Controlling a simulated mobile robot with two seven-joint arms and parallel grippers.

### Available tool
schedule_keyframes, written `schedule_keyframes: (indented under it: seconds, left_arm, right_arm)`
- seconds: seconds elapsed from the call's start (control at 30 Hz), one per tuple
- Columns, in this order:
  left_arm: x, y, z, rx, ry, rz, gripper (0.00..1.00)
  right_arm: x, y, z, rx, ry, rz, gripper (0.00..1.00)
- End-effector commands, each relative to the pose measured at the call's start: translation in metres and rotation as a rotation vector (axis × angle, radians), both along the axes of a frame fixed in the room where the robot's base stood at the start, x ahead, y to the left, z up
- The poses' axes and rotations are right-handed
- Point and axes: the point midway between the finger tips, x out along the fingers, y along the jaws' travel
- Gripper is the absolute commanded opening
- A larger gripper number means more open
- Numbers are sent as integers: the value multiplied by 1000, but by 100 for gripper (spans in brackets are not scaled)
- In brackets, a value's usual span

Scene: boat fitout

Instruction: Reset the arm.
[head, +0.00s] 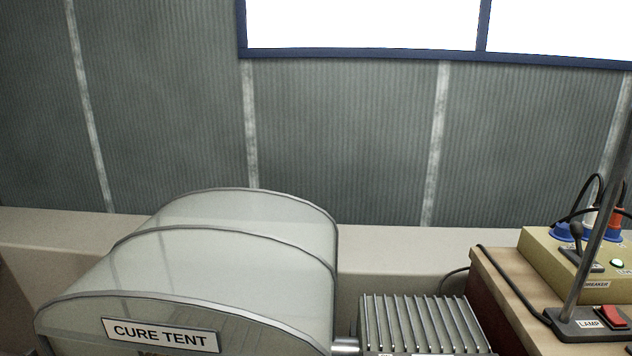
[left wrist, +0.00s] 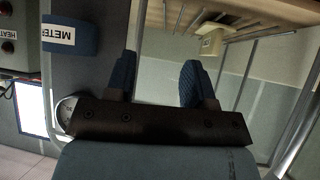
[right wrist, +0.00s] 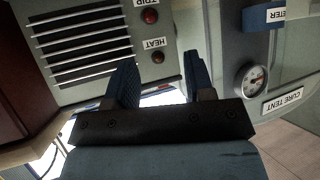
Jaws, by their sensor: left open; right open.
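My left gripper (left wrist: 160,82) shows in the left wrist view with its two blue fingers apart and nothing between them. My right gripper (right wrist: 160,85) shows in the right wrist view, also with its fingers apart and empty. Neither gripper nor arm is in the head view. The clear cure tent (head: 230,255), with its label on the front, stands at the lower left of the head view.
A ribbed metal heater (head: 420,325) stands right of the tent. A wooden bench at the right holds a breaker box (head: 540,243) with plugs and a lamp base (head: 585,324) with a red switch and pole. A louvred panel (right wrist: 80,40) is beside the right gripper.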

Motion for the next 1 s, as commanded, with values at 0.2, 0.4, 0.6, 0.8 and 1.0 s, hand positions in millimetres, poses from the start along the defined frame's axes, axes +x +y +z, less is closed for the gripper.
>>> schedule_keyframes:
  seconds: [0.2,0.4,0.6,0.8,1.0]
  left_arm:
    - [-59,-62,8,-46,-80,-41,49]
    - [-63,-65,46,-37,-94,-46,49]
    - [-65,-62,82,-31,-91,-44,49]
    - [-68,-57,134,-20,-83,-41,49]
    - [-71,-53,169,-12,-78,-38,49]
  right_arm:
    - [-3,0,-2,0,6,1,49]
    - [-5,-1,38,-2,6,1,49]
    - [-7,-2,73,-8,10,0,49]
    - [-10,-7,126,-18,16,-4,49]
    - [-12,-14,161,-28,17,-11,49]
